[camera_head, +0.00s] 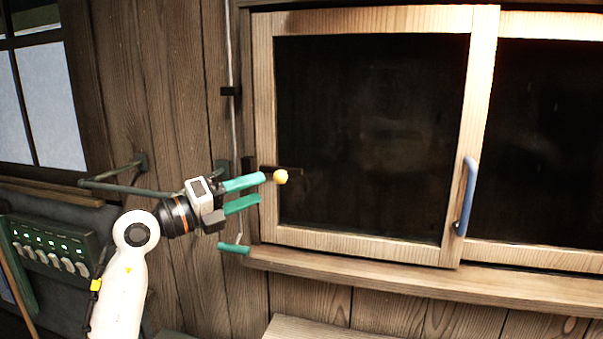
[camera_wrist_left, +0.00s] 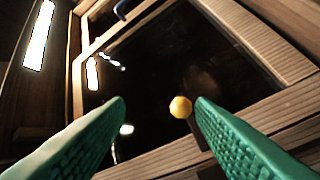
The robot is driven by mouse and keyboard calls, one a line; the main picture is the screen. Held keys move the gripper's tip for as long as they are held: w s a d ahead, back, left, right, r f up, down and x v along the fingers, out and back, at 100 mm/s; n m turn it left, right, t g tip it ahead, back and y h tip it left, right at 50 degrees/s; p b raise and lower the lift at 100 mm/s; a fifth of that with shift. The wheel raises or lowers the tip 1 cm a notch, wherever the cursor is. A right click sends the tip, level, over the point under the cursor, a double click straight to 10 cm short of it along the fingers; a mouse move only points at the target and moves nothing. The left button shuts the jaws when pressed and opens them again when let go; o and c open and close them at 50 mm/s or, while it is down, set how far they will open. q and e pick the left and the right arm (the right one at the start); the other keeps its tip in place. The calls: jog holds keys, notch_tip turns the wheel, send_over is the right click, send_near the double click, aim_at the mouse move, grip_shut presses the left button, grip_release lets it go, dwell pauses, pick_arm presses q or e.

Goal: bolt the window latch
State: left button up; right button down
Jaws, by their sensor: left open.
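The window latch shows as a yellow knob (camera_head: 280,176) on a dark bar at the left side of the wooden window frame (camera_head: 264,110). My left gripper (camera_head: 261,188) is open and empty, with its green fingers pointing right toward the knob. The upper fingertip is just left of the knob in the head view. In the left wrist view the knob (camera_wrist_left: 180,107) appears between the two fingers (camera_wrist_left: 160,102), nearer the right one. I cannot tell whether a finger touches it. My right gripper is not in view.
A blue handle (camera_head: 467,195) is on the right of the window frame. A green-gripped crank (camera_head: 234,248) hangs below my left gripper, beside the wooden sill (camera_head: 380,278). A metal bar (camera_head: 125,188) and a switch box (camera_head: 52,247) are at the left.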

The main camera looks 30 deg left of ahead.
aim_at(274, 178)
pick_arm(q)
jog(key=w+p, duration=0.1)
jog(key=w, duration=0.2)
jog(key=w+y+p, duration=0.1)
jog(key=w+p, duration=0.1)
jog(key=w, duration=0.2)
jog(key=w+y+p, duration=0.1)
jog(key=w, duration=0.2)
jog(key=shift+w+d+r+n, duration=0.1)
jog(key=shift+w+d+n, duration=0.05)
jog(key=shift+d+n, duration=0.25)
jog(key=shift+p+x, duration=0.4)
jog(key=shift+x, duration=0.35)
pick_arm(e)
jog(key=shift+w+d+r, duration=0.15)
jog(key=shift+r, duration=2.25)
pick_arm(q)
jog(key=shift+c, duration=0.2)
